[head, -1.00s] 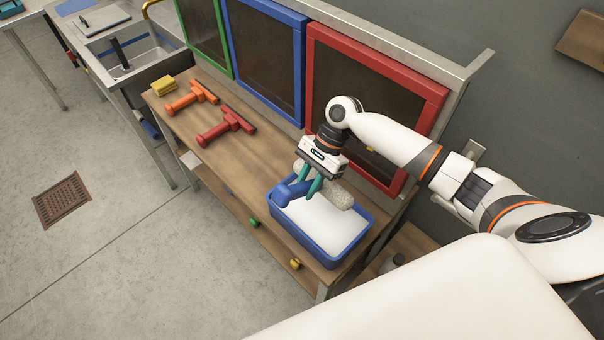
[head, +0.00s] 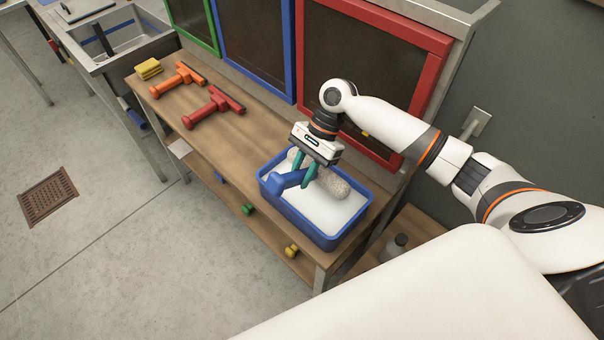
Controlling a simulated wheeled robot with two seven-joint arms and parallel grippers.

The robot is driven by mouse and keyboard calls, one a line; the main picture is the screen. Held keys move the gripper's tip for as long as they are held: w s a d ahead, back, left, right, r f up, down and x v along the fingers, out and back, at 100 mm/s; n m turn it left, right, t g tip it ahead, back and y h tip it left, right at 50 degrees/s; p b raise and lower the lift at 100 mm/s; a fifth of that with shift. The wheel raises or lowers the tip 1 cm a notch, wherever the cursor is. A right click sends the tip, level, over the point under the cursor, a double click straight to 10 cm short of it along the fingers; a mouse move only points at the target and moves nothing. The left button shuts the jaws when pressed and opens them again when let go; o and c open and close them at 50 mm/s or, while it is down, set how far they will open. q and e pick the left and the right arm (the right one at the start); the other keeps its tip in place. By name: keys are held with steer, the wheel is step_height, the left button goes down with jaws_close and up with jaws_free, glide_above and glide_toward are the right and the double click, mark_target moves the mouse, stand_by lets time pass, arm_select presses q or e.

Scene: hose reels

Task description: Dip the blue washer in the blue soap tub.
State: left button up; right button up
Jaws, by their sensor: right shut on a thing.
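The blue soap tub (head: 296,218) stands at the right end of the wooden bench and holds white, foamy liquid. The blue washer has a blue handle (head: 287,181) and a pale, fuzzy head (head: 335,184). My right gripper (head: 304,174) points down over the tub with its teal fingers shut on the washer's handle. The washer is over or in the tub's opening, with its head close to the white surface; I cannot tell whether it touches. My left gripper is not in view.
A red squeegee (head: 213,107), an orange squeegee (head: 177,79) and a yellow sponge (head: 149,69) lie on the bench's left part. Green, blue and red framed panels (head: 372,70) stand behind. The middle of the bench is clear. A sink (head: 107,38) is at upper left.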

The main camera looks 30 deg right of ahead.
steer(key=shift+f, duration=0.5)
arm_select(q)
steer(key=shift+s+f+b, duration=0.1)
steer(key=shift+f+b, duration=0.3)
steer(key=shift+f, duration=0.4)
arm_select(e)
step_height(320, 180, down, 7)
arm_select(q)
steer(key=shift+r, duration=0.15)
arm_select(e)
steer(key=shift+r, duration=0.15)
stand_by(0.5)
